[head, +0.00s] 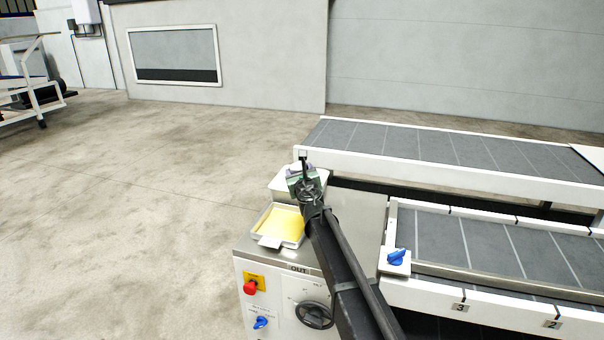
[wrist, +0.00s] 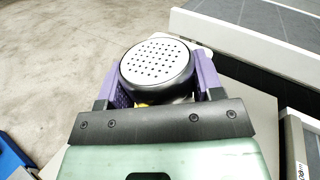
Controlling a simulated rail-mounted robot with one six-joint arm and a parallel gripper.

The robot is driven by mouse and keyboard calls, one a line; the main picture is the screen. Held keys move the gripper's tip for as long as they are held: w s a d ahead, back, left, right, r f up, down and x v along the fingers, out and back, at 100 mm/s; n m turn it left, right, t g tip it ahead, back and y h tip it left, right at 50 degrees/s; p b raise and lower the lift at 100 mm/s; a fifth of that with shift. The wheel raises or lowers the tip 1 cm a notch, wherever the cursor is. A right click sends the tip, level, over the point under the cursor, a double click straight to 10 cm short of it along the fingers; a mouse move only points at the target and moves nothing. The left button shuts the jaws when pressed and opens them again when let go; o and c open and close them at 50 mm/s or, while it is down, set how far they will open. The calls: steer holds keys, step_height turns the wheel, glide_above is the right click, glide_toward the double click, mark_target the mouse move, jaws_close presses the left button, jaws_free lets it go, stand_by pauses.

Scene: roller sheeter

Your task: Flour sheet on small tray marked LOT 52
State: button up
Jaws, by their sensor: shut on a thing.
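My gripper (head: 302,172) is shut on a round flour shaker (wrist: 157,62) with a dark rim and a pale lid full of holes. In the wrist view, the purple fingers clasp it from both sides, lid facing the camera. In the head view, the shaker is too small and covered to make out clearly. A small tray (head: 258,235) with a yellow sheet (head: 281,220) lies on the machine's top, just below and left of my gripper. A pale tag (head: 269,242) sits at its front edge; its lettering is too small to read.
A pale, box-like container (head: 282,184) stands behind the tray, partly hidden by my gripper. The control panel (head: 290,300) with a red button (head: 250,288) is in front. Grey conveyor belts (head: 420,147) run to the right. The floor at left is clear.

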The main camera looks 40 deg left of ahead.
step_height(320, 180, down, 9)
steer(key=s+a+n+b, duration=0.2)
steer(key=n+b, duration=0.6)
steer(key=n, duration=0.9)
steer(key=shift+s+y, duration=0.15)
steer(key=shift+y, duration=0.15)
steer(key=shift+a+r, duration=0.1)
steer(key=shift+a, duration=0.05)
steer(key=s+a, duration=0.4)
steer(key=shift+s+a, duration=0.2)
steer(key=shift+s, duration=0.2)
steer(key=shift+w+d, duration=1.5)
steer(key=shift+w, duration=0.1)
